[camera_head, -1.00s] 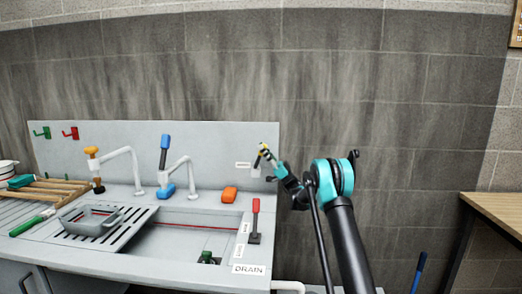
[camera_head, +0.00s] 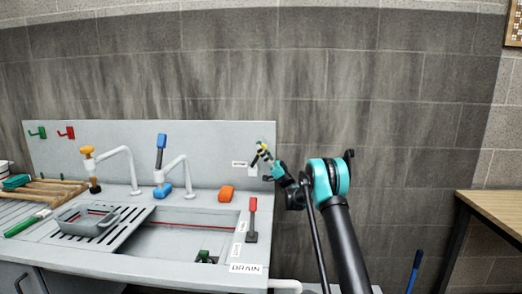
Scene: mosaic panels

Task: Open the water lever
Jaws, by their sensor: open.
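A sink unit (camera_head: 130,258) fills the left half. Which handle is the water lever is not legible from its labels. An upright lever with a blue grip (camera_head: 161,142) stands beside a white spout with a blue base. A smaller lever with a red grip (camera_head: 253,204) stands upright at the basin's right side, near small labels. My gripper (camera_head: 262,149), with yellow and black fingers, is raised at the right end of the backsplash. It is right of the blue lever and above the red one, apart from both. It is open, and I see nothing held in it.
An orange-topped tap (camera_head: 88,153) stands at the left. An orange block (camera_head: 226,193) lies behind the basin (camera_head: 190,222). A DRAIN label (camera_head: 246,268) is on the front right corner. A grey tray (camera_head: 88,220) sits on the drainboard. A wooden table (camera_head: 495,206) stands far right.

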